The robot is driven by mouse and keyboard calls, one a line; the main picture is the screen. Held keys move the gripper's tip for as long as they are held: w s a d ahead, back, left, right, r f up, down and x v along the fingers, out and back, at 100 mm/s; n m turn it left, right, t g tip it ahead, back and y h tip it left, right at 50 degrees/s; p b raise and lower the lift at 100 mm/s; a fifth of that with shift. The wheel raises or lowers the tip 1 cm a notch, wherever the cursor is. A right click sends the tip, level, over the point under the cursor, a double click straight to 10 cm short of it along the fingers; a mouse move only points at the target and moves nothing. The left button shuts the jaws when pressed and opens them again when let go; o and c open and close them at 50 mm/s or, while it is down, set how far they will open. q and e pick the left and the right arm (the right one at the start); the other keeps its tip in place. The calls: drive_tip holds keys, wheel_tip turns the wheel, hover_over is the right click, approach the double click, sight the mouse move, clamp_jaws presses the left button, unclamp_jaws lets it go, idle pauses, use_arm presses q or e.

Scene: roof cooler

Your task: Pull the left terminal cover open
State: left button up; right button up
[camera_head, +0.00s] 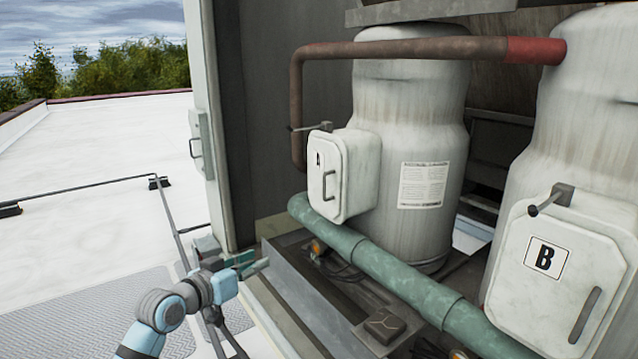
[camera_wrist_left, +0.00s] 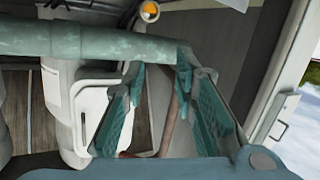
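The left terminal cover (camera_head: 325,178), a white box front marked A with a vertical grey handle (camera_head: 330,185), is closed on the left tank (camera_head: 415,130). My left gripper (camera_head: 256,263) is below and left of it, apart from it, near the cabinet's front edge. In the left wrist view the two green fingers (camera_wrist_left: 162,90) are spread with nothing held between them. The cover (camera_wrist_left: 92,115) shows there beyond the fingers, partly hidden by one of them. My right gripper is in neither view.
A green pipe (camera_head: 375,262) runs below the cover, and a brown pipe (camera_head: 400,48) passes above it. A small latch arm (camera_head: 312,127) sits on top of the cover. A second cover marked B (camera_head: 555,275) is at right. A cabinet post (camera_head: 205,120) stands at left.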

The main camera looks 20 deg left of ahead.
use_arm(q)
drive_tip(key=s+d+r+m+h, duration=0.2)
drive_tip(key=d+r, duration=0.1)
drive_tip(key=r, duration=0.9)
drive_tip(key=m+h+p, duration=0.1)
drive_tip(key=m+h, duration=0.2)
approach(324, 176)
drive_tip(key=shift+t, duration=0.4)
drive_tip(key=x, duration=0.3)
drive_tip(key=p+x, duration=0.1)
drive_tip(key=x, duration=0.1)
drive_tip(key=p+x, duration=0.1)
drive_tip(key=x, duration=0.2)
drive_tip(key=shift+w+d+f, duration=0.2)
drive_tip(key=shift+d+f, duration=0.05)
drive_tip(key=shift+f, duration=0.05)
drive_tip(key=shift+w, duration=0.2)
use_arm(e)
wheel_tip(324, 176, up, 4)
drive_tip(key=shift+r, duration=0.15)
use_arm(q)
drive_tip(key=shift+c, duration=0.6)
drive_tip(key=shift+y, duration=0.3)
clamp_jaws()
